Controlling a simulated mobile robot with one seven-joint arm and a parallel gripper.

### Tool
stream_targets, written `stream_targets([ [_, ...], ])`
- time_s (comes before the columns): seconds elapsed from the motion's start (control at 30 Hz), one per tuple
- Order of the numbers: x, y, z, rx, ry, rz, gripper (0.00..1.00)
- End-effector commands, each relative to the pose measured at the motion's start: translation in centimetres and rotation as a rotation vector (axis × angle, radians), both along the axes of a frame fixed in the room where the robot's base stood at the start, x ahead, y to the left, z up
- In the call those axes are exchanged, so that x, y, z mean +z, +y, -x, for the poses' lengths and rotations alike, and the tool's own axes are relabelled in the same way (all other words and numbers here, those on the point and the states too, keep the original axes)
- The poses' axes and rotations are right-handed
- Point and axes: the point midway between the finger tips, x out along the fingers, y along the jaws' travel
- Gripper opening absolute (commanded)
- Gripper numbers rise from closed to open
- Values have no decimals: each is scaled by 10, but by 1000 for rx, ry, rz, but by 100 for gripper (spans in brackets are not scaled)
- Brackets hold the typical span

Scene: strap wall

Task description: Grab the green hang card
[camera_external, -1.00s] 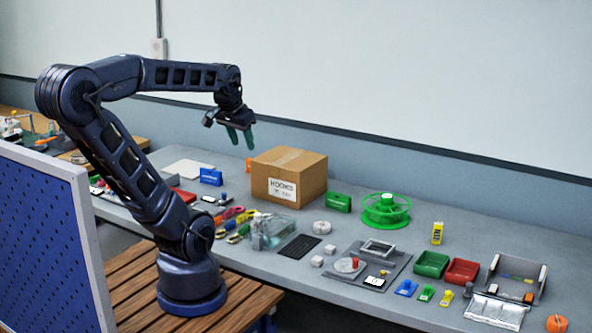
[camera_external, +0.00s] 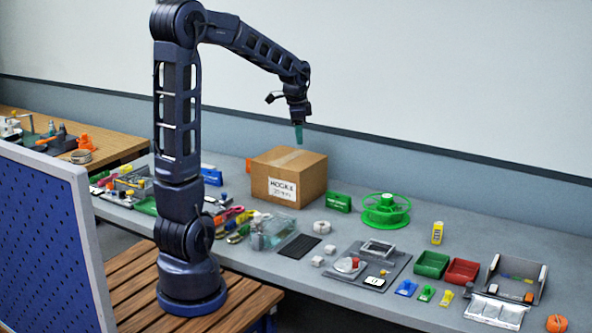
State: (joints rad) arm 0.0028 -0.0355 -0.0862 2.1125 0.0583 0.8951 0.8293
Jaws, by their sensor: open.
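No hang card can be picked out for certain at this size. A small green piece (camera_external: 426,294) lies near the bench's front edge, between a blue piece (camera_external: 406,288) and a yellow piece (camera_external: 445,298). A larger green block-like item (camera_external: 339,202) stands right of the cardboard box. Either may be the green hang card; I cannot tell which. My gripper (camera_external: 299,134) is open and points down in the air above the cardboard box, apart from both green items. Its fingers overlap from this side, so the gap between them is hidden.
The cardboard box (camera_external: 289,188) stands below my gripper. A green spool (camera_external: 386,210), a green bin (camera_external: 431,264), a red bin (camera_external: 462,271) and a grey open tray (camera_external: 515,278) are on the bench to the right. A blue pegboard (camera_external: 45,245) stands front left.

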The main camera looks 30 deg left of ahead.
Motion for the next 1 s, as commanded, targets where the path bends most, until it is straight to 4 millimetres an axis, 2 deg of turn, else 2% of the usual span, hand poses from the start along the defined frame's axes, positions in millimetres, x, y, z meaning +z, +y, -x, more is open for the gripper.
stream_targets([
  [0.03,-10,-3,-14,-40,15,-6,45],
  [0.2,-39,-11,-56,-184,54,-24,45],
  [0.37,-72,-20,-93,-320,88,-34,45],
  [0.6,-129,-34,-143,-520,139,-37,45],
  [0.8,-172,-44,-172,-656,167,-33,45],
  [1.0,-191,-48,-184,-717,177,-31,45],
])
